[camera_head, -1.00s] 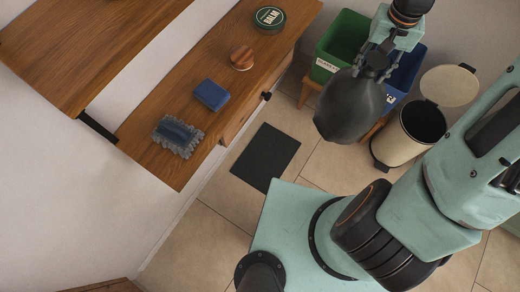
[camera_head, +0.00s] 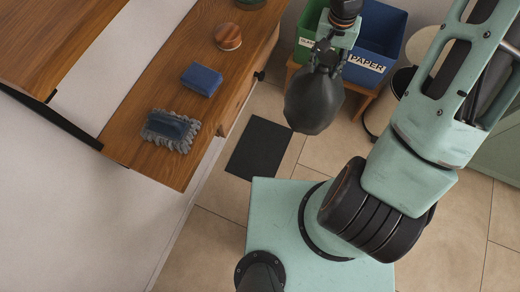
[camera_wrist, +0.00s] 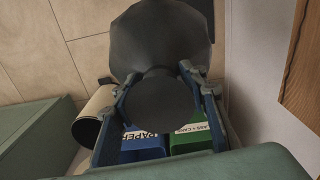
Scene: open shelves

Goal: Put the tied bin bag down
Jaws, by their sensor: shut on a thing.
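The tied bin bag (camera_head: 314,102) is a dark grey, rounded bag hanging from my gripper (camera_head: 326,58) in the head view. In the wrist view the bag (camera_wrist: 168,40) fills the upper middle, and its flared tied top sits between the two fingers of my gripper (camera_wrist: 165,85). The gripper is shut on the bag's neck. The bag hangs in the air in front of the recycling bins, to the right of the wooden shelf. A black mat (camera_head: 258,148) lies on the floor to the bag's lower left.
A blue PAPER bin (camera_head: 376,38) and a green bin (camera_head: 308,24) stand on a wooden stand (camera_head: 360,94). A cream pedal bin (camera_wrist: 92,117) is beside them. Tiled floor around the mat is clear.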

